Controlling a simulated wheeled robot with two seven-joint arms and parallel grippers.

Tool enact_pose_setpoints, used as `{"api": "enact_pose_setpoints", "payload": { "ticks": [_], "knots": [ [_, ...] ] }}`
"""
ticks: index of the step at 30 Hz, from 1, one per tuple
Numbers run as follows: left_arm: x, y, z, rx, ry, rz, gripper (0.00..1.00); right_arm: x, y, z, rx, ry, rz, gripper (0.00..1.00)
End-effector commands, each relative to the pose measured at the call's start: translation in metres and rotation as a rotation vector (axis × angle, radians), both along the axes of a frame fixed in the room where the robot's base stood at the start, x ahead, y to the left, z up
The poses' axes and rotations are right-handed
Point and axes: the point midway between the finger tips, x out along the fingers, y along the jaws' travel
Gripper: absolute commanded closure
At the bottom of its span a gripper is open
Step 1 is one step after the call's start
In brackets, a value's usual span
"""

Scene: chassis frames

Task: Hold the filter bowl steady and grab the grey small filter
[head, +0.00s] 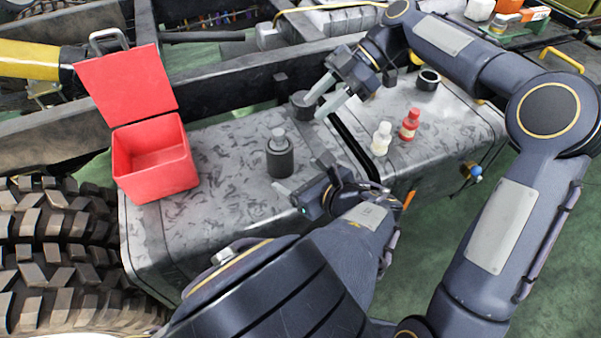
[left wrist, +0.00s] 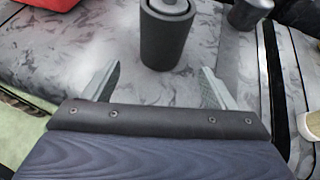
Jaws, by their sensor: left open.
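A dark cylinder (head: 279,162), which looks like the filter bowl, stands upright on the grey tank top with a smaller grey piece (head: 278,136) in its top. The left wrist view shows this cylinder (left wrist: 165,38) just ahead of my fingers, between their lines and apart from them. My left gripper (head: 298,177) is open and empty, close on the near side of it; its fingers also show in the left wrist view (left wrist: 158,84). My right gripper (head: 324,97) looks open and empty, beside a second, shorter dark cylinder (head: 301,106). Which part is the small filter is not certain.
An open red box (head: 155,180) stands at the left of the tank top (head: 225,215). A white bottle (head: 381,139), a red bottle (head: 410,124) and a black ring-shaped cup (head: 428,81) stand to the right. Dark chassis rails run behind.

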Motion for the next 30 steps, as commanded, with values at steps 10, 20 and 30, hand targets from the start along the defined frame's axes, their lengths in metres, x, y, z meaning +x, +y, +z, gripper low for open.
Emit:
{"api": "enact_pose_setpoints", "payload": {
  "ticks": [10, 20, 30],
  "knots": [
    [0.026, 0.015, -0.007, 0.066, -0.042, -0.005, 0.21, 0.000, 0.000, 0.000, 0.000, 0.000, 0.000, 0.64],
    [0.060, 0.037, -0.024, 0.063, -0.041, -0.006, 0.21, 0.000, 0.000, 0.000, 0.000, 0.000, 0.000, 0.64],
    [0.066, 0.041, -0.026, 0.060, -0.041, -0.006, 0.21, 0.000, 0.000, 0.000, 0.000, 0.000, 0.000, 0.64]
  ]
}}
